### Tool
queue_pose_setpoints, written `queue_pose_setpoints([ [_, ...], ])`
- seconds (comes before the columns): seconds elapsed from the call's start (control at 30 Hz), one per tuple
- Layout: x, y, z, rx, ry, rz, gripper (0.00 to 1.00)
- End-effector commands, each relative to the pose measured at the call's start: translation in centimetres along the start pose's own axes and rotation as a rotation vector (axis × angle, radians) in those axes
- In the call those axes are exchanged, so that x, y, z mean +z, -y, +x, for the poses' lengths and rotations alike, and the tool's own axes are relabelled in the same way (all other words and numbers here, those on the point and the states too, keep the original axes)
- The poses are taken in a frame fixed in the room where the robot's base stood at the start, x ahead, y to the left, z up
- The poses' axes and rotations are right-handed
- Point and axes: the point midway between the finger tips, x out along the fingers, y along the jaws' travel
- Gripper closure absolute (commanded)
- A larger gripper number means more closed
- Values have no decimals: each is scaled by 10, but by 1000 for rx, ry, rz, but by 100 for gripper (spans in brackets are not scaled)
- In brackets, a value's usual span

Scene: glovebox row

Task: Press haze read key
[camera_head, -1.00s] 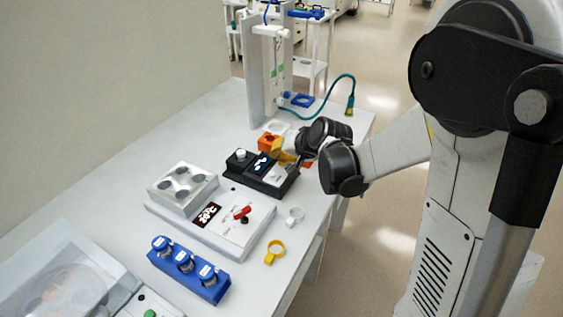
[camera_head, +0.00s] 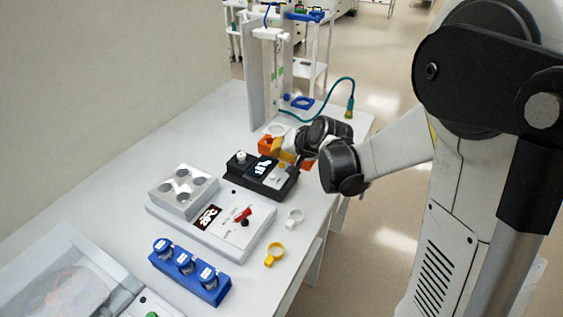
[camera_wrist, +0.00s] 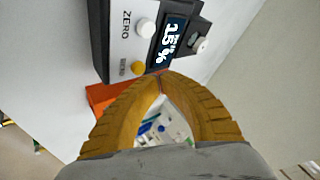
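The haze meter is a black box (camera_head: 262,176) on the bench in the head view, with a pale key panel. A white round key (camera_wrist: 146,28) sits beside the word ZERO. A yellow round key (camera_wrist: 138,68) sits beside a small label that looks like READ. My gripper (camera_wrist: 162,78) has its two yellow-brown fingers meeting at the tips, with nothing between them. In the wrist view the tips appear just beside the yellow key and do not cover it; I cannot tell the height gap.
An orange block (camera_head: 266,143) is behind the meter, close to my fingers. In front are a hotplate-like unit (camera_head: 240,228) with a metal block, a blue vial rack (camera_head: 205,285) and a yellow ring (camera_head: 274,255). A tall white stand (camera_head: 268,80) rises at the back.

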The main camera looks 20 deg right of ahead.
Motion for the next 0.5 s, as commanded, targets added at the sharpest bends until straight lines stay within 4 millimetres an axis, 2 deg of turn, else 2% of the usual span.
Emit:
queue_pose_setpoints([
  [0.3, -1, 1, -1, 0, 0, 0, 100],
  [0.5, -9, 9, -12, 0, 0, 0, 100],
])
